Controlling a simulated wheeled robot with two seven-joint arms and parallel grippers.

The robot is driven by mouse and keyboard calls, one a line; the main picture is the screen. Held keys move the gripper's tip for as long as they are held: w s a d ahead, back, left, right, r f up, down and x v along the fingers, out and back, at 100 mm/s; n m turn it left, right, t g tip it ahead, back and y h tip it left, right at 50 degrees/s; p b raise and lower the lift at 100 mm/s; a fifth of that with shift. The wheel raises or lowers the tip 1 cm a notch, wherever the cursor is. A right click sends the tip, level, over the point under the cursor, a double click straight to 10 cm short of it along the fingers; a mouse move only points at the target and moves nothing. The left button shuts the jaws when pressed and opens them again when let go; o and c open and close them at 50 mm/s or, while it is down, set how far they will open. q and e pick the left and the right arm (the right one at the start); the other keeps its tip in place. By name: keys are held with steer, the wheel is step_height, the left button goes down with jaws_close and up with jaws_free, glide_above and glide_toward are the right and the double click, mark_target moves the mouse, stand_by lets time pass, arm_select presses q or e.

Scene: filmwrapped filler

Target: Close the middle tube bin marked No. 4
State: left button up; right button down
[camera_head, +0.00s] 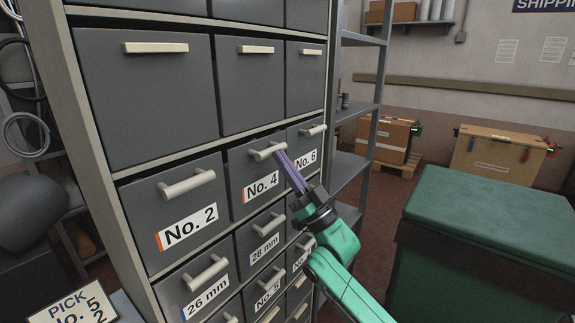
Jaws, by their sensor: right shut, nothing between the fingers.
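The grey bin marked No. 4 (246,176) is in the middle column of the cabinet, between No. 2 (150,214) and No. 6 (300,140). It has a pale bar handle (264,152) above its white label. Its face looks nearly level with its neighbours, with a dark gap along its top; I cannot tell how far out it stands. My right gripper (281,155) is shut and empty, its purple-grey fingers pointing up-left with the tips at the right end of this handle. Whether they touch is unclear. The fingers and wrist hide part of the bin's right side. My left gripper is not in view.
More bins with handles lie below, including 26 mm (206,298) and 28 mm (264,247). Metal shelving (347,174) stands right of the cabinet, and a green-topped box (490,235) at the right. A pick card (72,308) is at lower left.

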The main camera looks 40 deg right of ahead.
steer(key=shift+w+a+r, duration=0.1)
steer(key=shift+w+r, duration=0.1)
steer(key=shift+w, duration=0.2)
stand_by(0.5)
